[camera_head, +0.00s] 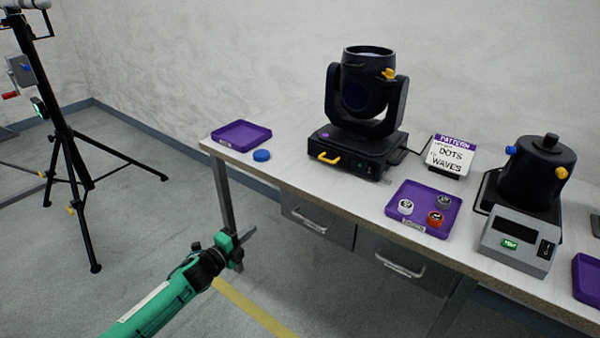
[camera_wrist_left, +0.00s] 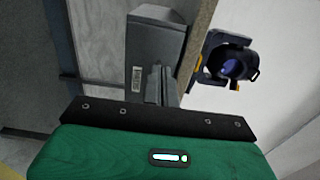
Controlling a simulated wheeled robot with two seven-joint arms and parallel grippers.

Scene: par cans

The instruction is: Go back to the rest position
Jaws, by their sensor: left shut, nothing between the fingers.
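My left gripper (camera_head: 240,240) shows in the head view at the end of a green arm from the lower left. It is shut and empty, in the air in front of the table's left front edge and below the tabletop. In the left wrist view, the gripper's green housing (camera_wrist_left: 150,155) fills the bottom, with the closed fingers (camera_wrist_left: 162,85) past its dark edge. My right gripper is not in either view.
The white table (camera_head: 290,180) bears a black moving-head light (camera_head: 365,100), purple trays (camera_head: 242,134) (camera_head: 424,208), a blue cap (camera_head: 262,155), a sign (camera_head: 450,157) and a second black device (camera_head: 535,175). Grey drawers (camera_head: 318,218) hang below. A black tripod (camera_head: 62,130) stands left. Open floor lies between.

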